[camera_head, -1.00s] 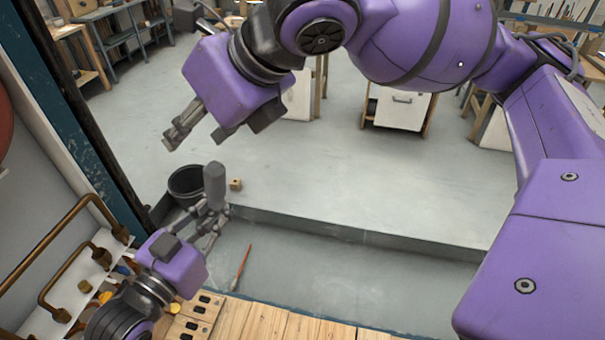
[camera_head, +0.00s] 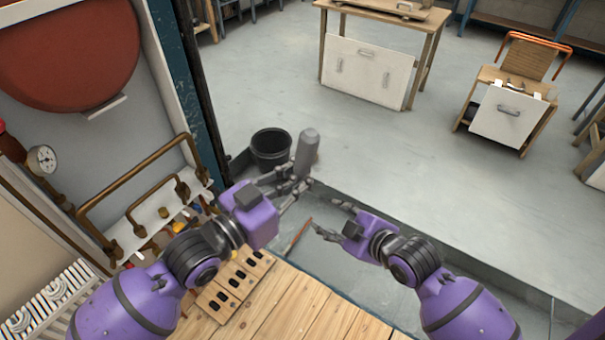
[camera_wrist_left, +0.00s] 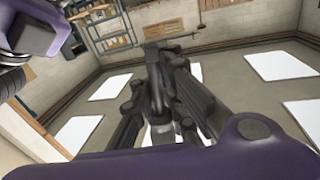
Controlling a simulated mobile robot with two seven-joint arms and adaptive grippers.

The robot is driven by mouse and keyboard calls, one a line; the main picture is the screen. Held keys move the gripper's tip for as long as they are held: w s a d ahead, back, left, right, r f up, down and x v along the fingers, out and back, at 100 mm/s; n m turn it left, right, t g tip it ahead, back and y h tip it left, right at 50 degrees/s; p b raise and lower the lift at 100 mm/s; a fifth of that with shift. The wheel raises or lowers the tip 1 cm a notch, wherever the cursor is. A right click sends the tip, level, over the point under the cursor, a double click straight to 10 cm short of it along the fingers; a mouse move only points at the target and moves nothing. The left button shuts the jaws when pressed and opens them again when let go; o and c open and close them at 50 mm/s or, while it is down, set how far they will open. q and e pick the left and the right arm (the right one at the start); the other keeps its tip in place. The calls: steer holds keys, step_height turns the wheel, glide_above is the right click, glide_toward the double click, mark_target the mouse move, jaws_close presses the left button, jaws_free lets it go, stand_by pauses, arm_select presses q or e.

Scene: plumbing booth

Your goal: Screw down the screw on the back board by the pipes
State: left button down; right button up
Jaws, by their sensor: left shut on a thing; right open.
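My left gripper (camera_head: 286,188) is shut on a grey cylindrical tool (camera_head: 306,150), held with its thick round end up, to the right of the black bucket in the picture. In the left wrist view the fingers (camera_wrist_left: 165,90) close around a dark part, and the tool's working end cannot be made out. My right gripper (camera_head: 328,222) is open and empty, a little lower and to the right of the left one. The white back board (camera_head: 150,222) with copper pipes (camera_head: 125,180) is at the left, apart from both grippers. The screw cannot be told from the small brass fittings there.
A wooden bench top (camera_head: 310,310) lies below, with a slotted wooden rack (camera_head: 228,290) on its left part. A black bucket (camera_head: 271,148) stands on the floor. A pressure gauge (camera_head: 42,160) and a red tank (camera_head: 70,50) are at the left.

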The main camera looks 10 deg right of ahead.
steer(key=s+d+f+m+g+h, duration=0.1)
steer(key=s+d+f+m+h, duration=0.1)
steer(key=s+f+m, duration=0.4)
steer(key=s+d+f+m+g+h, duration=0.1)
steer(key=s+d+f+m+h, duration=0.2)
steer(key=s+f+m, duration=0.4)
steer(key=s+d+f, duration=0.1)
steer(key=s+f, duration=0.4)
steer(key=s, duration=0.7)
steer(key=shift+s+d+f, duration=0.2)
arm_select(q)
steer(key=shift+r, duration=0.1)
steer(key=a+r+n+t+y, duration=0.4)
steer(key=a+r+n+y, duration=0.15)
steer(key=a, duration=0.25)
steer(key=s+a+f+n+t+y, duration=0.1)
steer(key=s+a+f+n+y, duration=0.1)
steer(key=a, duration=0.5)
steer(key=s+a+f+n+t+y, duration=0.1)
steer(key=s+a+f+n+y, duration=0.1)
steer(key=a+f+y, duration=0.3)
steer(key=shift+s+a+f+n+t+y, duration=0.35)
steer(key=shift+s+a+y, duration=0.35)
steer(key=shift+a, duration=0.35)
